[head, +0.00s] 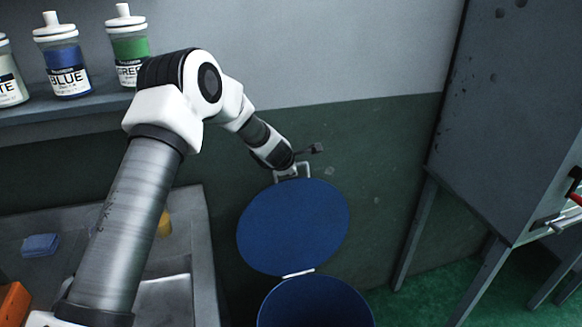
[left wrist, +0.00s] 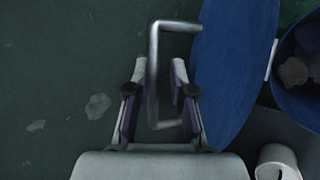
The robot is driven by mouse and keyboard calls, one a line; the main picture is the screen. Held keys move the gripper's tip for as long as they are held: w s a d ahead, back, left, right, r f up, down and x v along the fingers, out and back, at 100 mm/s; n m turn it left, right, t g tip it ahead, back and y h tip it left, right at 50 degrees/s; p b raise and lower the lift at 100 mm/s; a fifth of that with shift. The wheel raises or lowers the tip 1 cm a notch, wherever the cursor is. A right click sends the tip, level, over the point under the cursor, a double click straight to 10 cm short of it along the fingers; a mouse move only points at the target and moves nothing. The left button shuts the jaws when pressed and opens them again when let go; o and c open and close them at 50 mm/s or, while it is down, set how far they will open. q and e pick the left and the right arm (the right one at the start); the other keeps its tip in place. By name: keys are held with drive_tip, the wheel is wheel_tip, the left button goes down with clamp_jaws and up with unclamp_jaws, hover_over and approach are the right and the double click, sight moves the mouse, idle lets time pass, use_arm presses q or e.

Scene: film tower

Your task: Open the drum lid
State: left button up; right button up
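The blue drum lid (head: 293,226) stands raised at its hinge above the open blue drum (head: 315,305), its inner face toward the head camera. In the left wrist view the lid (left wrist: 232,70) is seen nearly edge-on. Its metal handle (left wrist: 154,75) sticks out at the rim and also shows at the lid's top in the head view (head: 293,170). My left gripper (left wrist: 159,82) is open, with one finger on each side of the handle bar and a gap beside the bar. My right gripper is not in view.
A shelf (head: 60,108) with bottles, including a blue (head: 66,70) and a green one (head: 128,48), is at upper left. A sink (head: 180,258) lies below it. A grey cabinet (head: 510,110) on legs stands at right. Crumpled pale pieces (left wrist: 292,72) lie inside the drum.

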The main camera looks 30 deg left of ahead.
use_arm(q)
drive_tip(key=v, duration=1.1)
drive_tip(key=shift+s+r, duration=0.3)
